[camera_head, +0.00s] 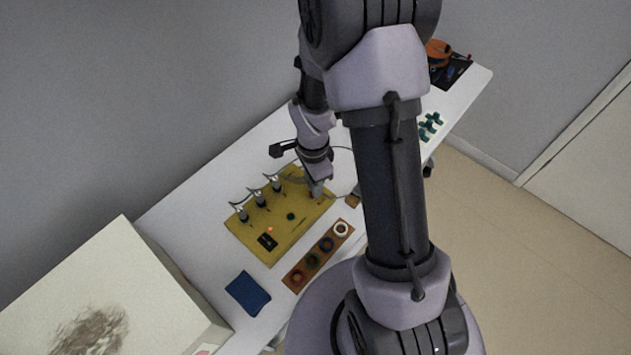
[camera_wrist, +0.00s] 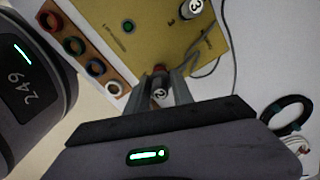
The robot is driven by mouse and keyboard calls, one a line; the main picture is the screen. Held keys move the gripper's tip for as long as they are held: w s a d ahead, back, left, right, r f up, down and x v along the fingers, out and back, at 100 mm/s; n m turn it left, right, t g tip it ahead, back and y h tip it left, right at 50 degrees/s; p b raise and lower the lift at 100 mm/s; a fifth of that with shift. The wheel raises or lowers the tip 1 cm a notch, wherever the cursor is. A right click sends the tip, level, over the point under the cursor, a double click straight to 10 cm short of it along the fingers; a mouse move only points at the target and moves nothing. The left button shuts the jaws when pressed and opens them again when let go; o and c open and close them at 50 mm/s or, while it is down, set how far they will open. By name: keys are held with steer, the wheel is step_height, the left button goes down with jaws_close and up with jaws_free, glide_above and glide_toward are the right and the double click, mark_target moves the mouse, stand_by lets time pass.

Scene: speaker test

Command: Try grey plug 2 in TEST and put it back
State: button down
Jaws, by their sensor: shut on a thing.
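Grey plug 2 (camera_wrist: 160,94), with a white end marked 2, is between the fingers of my gripper (camera_wrist: 162,90), which is shut on it. In the head view my gripper (camera_head: 318,188) is low over the right end of the yellow panel (camera_head: 240,230). Whether the plug is seated in a socket there is hidden by the fingers. Another plug, marked 3 (camera_wrist: 192,9), stands on the panel (camera_wrist: 100,12) at the top of the wrist view. The head view shows three grey plugs with cables, including one (camera_head: 260,199), along the panel's far side. I cannot read a TEST label.
A brown strip of coloured rings (camera_head: 302,276) lies in front. A blue cloth (camera_head: 248,294) is left. Green parts (camera_head: 430,126) lie right. A loose cable (camera_wrist: 233,65) runs nearby.

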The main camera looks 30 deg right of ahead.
steer(key=shift+f+b, duration=0.15)
steer(key=shift+b, duration=0.45)
stand_by(1.1)
steer(key=shift+f+b, duration=0.8)
steer(key=shift+f, duration=0.05)
steer(key=c, duration=1)
jaws_free()
steer(key=shift+r+p, duration=2.7)
steer(key=shift+r, duration=1.15)
steer(key=shift+f, duration=0.1)
